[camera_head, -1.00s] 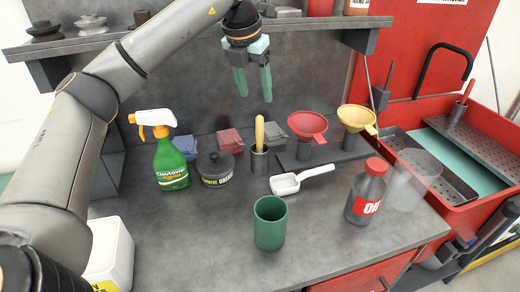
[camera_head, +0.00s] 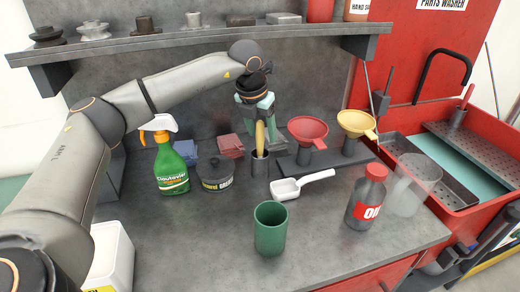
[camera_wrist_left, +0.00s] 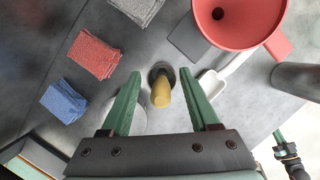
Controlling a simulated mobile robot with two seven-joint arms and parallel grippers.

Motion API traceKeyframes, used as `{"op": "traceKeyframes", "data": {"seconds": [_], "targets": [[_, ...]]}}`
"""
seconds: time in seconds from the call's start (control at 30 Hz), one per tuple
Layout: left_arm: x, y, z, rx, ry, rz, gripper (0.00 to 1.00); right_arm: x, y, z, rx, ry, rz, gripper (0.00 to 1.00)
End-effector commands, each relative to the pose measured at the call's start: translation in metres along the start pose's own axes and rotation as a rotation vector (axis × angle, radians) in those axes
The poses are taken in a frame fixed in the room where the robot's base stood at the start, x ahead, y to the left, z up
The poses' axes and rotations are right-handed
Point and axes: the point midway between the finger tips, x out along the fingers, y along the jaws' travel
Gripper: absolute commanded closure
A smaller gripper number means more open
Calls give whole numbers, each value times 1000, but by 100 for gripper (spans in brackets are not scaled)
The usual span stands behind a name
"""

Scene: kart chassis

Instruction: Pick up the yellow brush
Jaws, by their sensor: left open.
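The yellow brush (camera_head: 260,138) stands upright in a small grey metal cup (camera_head: 260,164) on the workbench. Its yellow handle (camera_wrist_left: 161,92) also shows in the left wrist view, between and a little beyond the fingertips. My left gripper (camera_head: 259,135) is above the cup, pointing down, with its green fingers open on either side of the handle. In the left wrist view the open fingers (camera_wrist_left: 168,98) are apart, and no contact with the handle shows. The brush's lower end is hidden in the cup.
A black lidded tin (camera_head: 216,172) and spray bottle (camera_head: 171,167) stand left of the cup. A red funnel (camera_head: 308,130) and yellow funnel (camera_head: 356,123) stand right. A white scoop (camera_head: 300,184), green cup (camera_head: 270,228) and oil bottle (camera_head: 367,197) are in front. A shelf (camera_head: 200,42) runs above.

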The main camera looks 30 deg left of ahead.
Motion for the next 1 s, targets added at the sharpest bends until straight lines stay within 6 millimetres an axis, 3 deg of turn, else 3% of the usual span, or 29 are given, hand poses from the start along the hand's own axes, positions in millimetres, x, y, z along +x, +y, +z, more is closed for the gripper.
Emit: {"op": "traceKeyframes", "data": {"seconds": [0.3,0.83,1.0], "targets": [[6,0,0,0,-1,0,40,0,2,0,-1,1,4,100],[5,0,0,0,-2,0,99,0,2,-6,-1,13,3,100],[5,0,0,0,-2,0,100,0,1,-6,-1,13,2,100]]}}
